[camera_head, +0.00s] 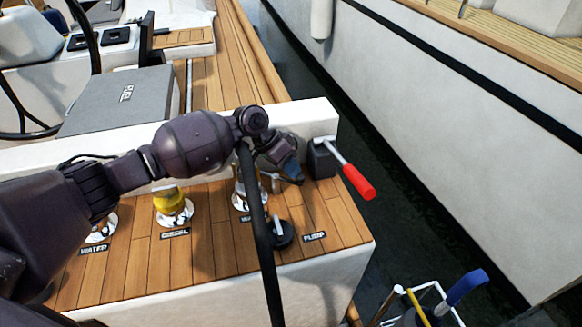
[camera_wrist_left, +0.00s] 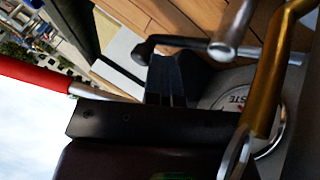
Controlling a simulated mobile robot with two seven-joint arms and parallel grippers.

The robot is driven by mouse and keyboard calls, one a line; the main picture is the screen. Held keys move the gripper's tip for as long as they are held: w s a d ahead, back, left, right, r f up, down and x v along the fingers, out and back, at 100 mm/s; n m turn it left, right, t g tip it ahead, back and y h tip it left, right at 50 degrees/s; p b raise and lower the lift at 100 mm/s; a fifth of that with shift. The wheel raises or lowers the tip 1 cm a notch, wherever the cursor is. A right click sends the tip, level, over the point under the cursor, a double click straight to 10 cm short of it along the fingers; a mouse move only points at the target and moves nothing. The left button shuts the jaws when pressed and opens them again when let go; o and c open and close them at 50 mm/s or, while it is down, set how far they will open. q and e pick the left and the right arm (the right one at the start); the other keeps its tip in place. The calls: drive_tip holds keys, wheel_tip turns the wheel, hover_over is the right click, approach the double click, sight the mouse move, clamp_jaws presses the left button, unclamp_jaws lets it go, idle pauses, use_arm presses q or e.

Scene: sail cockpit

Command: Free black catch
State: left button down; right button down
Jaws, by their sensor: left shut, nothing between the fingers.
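My left gripper (camera_head: 290,172) is shut and empty above the wooden deck, just left of the black pump body (camera_head: 322,160). Its closed dark fingers (camera_wrist_left: 166,82) show in the left wrist view, close to a black bar-shaped piece (camera_wrist_left: 185,42) with a metal rod beside it. I cannot tell if they touch, or if this piece is the black catch. In the head view a black round fitting with a small metal lever (camera_head: 282,236) sits by the PUMP label. The red pump handle (camera_head: 357,181) sticks out to the right. My right gripper is not in view.
Metal deck fittings, one with a yellow top (camera_head: 170,200), stand left of my gripper. A dark bar (camera_head: 262,235) crosses the head view. A grey box (camera_head: 115,103) lies behind. Dark water and a white hull (camera_head: 480,140) lie right.

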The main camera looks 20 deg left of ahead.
use_arm(q)
drive_tip(key=shift+s+d, duration=0.15)
drive_tip(key=shift+d, duration=0.25)
idle(0.3)
drive_tip(key=shift+m, duration=0.3)
idle(0.3)
idle(0.8)
idle(0.5)
drive_tip(key=shift+a, duration=0.15)
idle(0.4)
drive_tip(key=shift+w+a+b, duration=0.3)
drive_tip(key=shift+w+a, duration=0.05)
drive_tip(key=shift+w, duration=0.05)
drive_tip(key=shift+a, duration=0.3)
